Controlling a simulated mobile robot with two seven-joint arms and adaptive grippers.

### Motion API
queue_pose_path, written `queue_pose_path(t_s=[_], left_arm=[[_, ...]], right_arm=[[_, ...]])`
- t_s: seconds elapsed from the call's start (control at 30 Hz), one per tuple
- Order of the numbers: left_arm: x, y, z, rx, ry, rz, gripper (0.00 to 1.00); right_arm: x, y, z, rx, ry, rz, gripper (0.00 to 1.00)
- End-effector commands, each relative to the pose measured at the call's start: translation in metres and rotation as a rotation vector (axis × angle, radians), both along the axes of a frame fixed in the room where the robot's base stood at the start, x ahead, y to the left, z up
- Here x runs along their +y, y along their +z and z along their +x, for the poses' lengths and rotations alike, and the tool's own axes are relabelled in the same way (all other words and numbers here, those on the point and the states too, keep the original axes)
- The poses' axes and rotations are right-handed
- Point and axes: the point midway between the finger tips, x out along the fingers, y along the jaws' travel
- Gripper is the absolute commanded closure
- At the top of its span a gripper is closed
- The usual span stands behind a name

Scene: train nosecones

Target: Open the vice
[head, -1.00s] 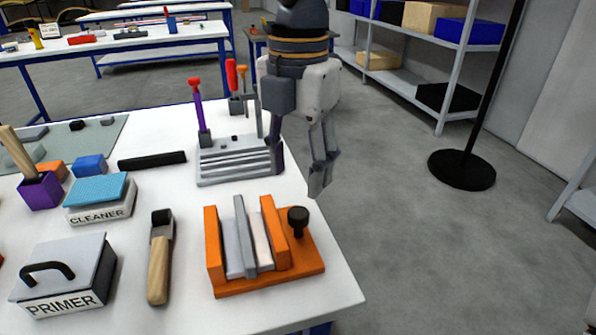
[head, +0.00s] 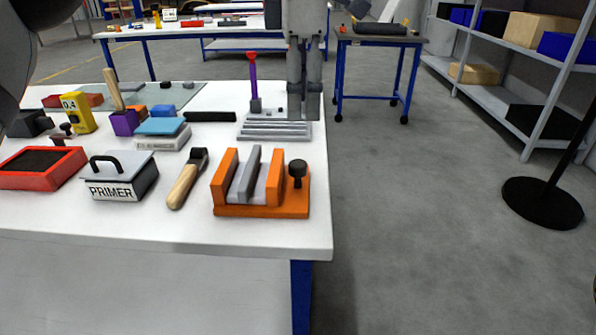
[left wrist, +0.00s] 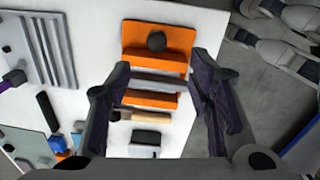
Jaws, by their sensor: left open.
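The vice (head: 262,211) stands near the right front corner of the white table. It has an orange base, upright orange jaws, grey plates between them and a black knob (head: 297,171) on its right side.
A wooden-handled tool (head: 183,187), the primer box (head: 118,190) and the cleaner box (head: 165,141) lie left of the vice. A grey ridged rack (head: 262,131) with a purple-handled tool (head: 253,84) is behind it.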

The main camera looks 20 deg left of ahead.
Motion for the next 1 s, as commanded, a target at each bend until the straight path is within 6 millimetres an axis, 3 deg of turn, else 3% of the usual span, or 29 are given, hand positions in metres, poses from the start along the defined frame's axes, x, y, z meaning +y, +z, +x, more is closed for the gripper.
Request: queue_pose_path(t_s=[0.17, 0.4, 0.53, 0.7, 0.9, 0.93, 1.0], left_arm=[[0.002, -0.021, 0.0, 0.001, -0.009, 0.002, 0.52], [0.003, -0.082, 0.003, -0.001, -0.007, 0.002, 0.52], [0.003, -0.105, 0.004, -0.002, -0.006, 0.001, 0.52], [0.003, -0.118, 0.005, -0.003, -0.005, 0.0, 0.52], [0.003, -0.119, 0.005, -0.003, -0.005, 0.0, 0.52], [0.003, -0.119, 0.005, -0.003, -0.005, 0.0, 0.54], [0.003, -0.119, 0.005, -0.003, -0.005, 0.0, 0.7]], right_arm=[[0.0, 0.002, 0.002, -0.008, 0.001, 0.001, 0.6], [0.0, 0.006, 0.006, -0.022, 0.0, 0.001, 0.6], [0.0, 0.007, 0.008, -0.026, 0.0, 0.001, 0.6], [0.0, 0.008, 0.008, -0.027, -0.001, 0.001, 0.6], [0.0, 0.007, 0.008, -0.027, -0.001, 0.001, 0.6], [0.0, 0.007, 0.008, -0.027, -0.001, 0.001, 0.6], [0.0, 0.007, 0.008, -0.027, -0.001, 0.001, 0.6]])
